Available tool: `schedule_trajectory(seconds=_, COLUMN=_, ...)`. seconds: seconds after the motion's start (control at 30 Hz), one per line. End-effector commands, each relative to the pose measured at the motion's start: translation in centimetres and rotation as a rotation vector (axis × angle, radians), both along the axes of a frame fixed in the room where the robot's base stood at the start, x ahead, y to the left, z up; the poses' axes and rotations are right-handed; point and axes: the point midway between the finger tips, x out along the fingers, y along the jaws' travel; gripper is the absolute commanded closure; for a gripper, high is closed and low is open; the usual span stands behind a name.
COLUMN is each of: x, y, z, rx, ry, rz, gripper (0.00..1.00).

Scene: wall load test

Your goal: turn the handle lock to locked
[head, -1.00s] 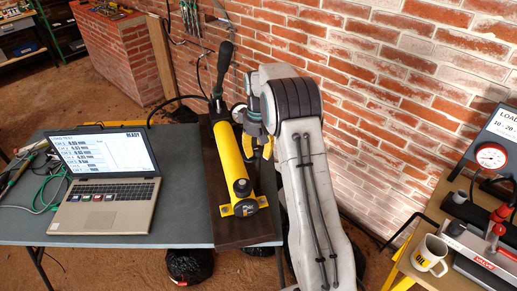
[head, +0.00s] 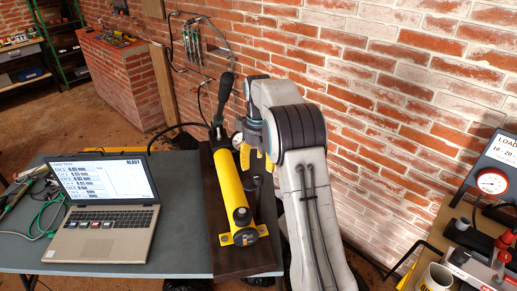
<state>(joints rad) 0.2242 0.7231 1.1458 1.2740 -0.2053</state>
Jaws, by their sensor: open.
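The yellow hand pump (head: 229,195) lies on a dark board (head: 250,262) at the right end of the grey table. Its black handle (head: 222,98) stands up at the far end. A small round gauge (head: 238,140) sits beside that end. My gripper (head: 257,163) is open, its yellow fingers pointing down just right of the pump's far half. A small dark part (head: 254,184) shows just below the fingers; I cannot tell whether it is the handle lock or whether the fingers touch it. The lock's setting cannot be read.
An open laptop (head: 103,208) and green cables (head: 45,212) are on the table (head: 190,225) to the left. A brick wall (head: 400,120) stands behind.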

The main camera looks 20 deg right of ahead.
Motion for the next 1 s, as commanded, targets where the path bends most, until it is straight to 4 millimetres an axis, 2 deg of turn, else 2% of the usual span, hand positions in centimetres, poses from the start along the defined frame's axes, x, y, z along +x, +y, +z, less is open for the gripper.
schedule_trajectory(seconds=0.17, x=0.1, y=0.0, z=2.8, rx=-0.001, ry=-0.003, rz=0.000, gripper=0.43)
schedule_trajectory(seconds=0.4, x=0.0, y=0.0, z=4.8, rx=0.000, ry=-0.001, rz=0.000, gripper=0.43)
schedule_trajectory(seconds=1.0, x=0.0, y=0.0, z=5.4, rx=0.000, ry=0.001, rz=0.000, gripper=0.43)
